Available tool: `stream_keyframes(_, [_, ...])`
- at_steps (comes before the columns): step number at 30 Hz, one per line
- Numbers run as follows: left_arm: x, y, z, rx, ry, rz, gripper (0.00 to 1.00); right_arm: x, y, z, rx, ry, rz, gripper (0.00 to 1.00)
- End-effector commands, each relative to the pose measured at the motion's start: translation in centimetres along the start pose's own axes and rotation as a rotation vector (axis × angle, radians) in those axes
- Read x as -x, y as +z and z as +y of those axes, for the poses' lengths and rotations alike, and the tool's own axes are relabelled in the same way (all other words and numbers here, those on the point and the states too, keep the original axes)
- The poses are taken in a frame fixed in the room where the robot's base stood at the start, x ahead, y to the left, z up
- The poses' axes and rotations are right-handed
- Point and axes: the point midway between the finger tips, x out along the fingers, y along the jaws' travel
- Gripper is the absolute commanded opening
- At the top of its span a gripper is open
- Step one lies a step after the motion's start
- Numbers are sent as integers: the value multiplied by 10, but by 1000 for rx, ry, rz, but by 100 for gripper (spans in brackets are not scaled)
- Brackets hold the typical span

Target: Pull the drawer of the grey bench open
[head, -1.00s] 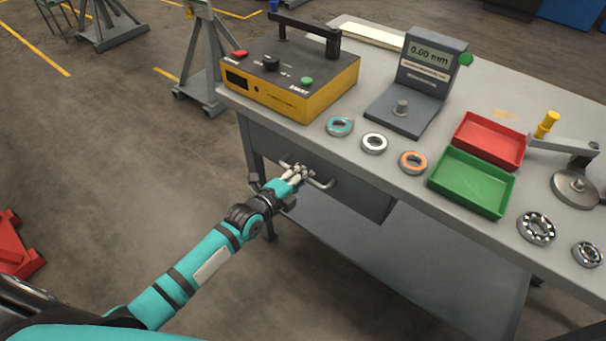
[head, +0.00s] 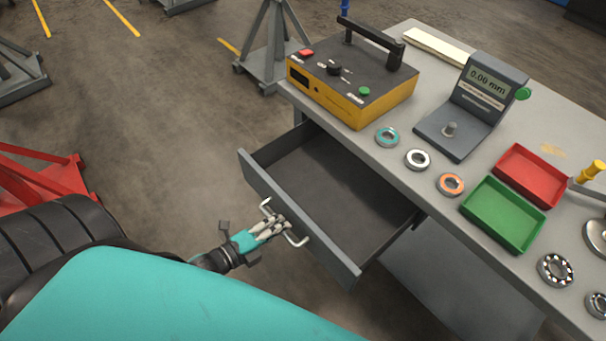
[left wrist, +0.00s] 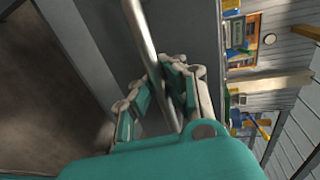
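The grey bench (head: 398,178) stands at the right in the head view. Its drawer (head: 325,180) is pulled well out, and its inside looks empty. The drawer's metal handle (head: 298,241) is on the front panel, partly hidden by my fingers. My left gripper (head: 272,225) is at the middle of the handle. In the left wrist view the handle bar (left wrist: 143,35) runs between the fingers of my left gripper (left wrist: 157,88), which are closed about it. My right gripper is not in view.
On the bench top are a yellow tester (head: 352,88), a gauge (head: 470,110), several bearing rings, a red tray (head: 530,177) and a green tray (head: 503,214). A red stand (head: 40,185) is on the floor at the left.

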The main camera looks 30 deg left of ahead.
Motion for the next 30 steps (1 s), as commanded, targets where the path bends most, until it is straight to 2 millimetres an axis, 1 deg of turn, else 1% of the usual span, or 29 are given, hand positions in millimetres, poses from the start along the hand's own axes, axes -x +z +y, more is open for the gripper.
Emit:
stream_keyframes(1, [12, 0, 0, 1, 2, -1, 0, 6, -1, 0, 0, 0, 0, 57])
stream_keyframes(3, [24, 0, 3, 0, 1, -1, 0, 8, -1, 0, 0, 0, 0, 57])
stream_keyframes(6, [37, 0, 6, 1, -2, -2, 0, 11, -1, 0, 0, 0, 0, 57])
stream_keyframes(9, [45, 0, 8, 0, -2, -1, 0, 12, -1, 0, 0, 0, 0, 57])
stream_keyframes(14, [49, 0, 9, 0, -5, -1, 0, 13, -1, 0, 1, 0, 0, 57])
stream_keyframes(23, [49, 1, 9, -1, -6, -2, 0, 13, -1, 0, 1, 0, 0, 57])
stream_keyframes(30, [49, 1, 10, 0, -4, -2, 31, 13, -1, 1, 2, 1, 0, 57])
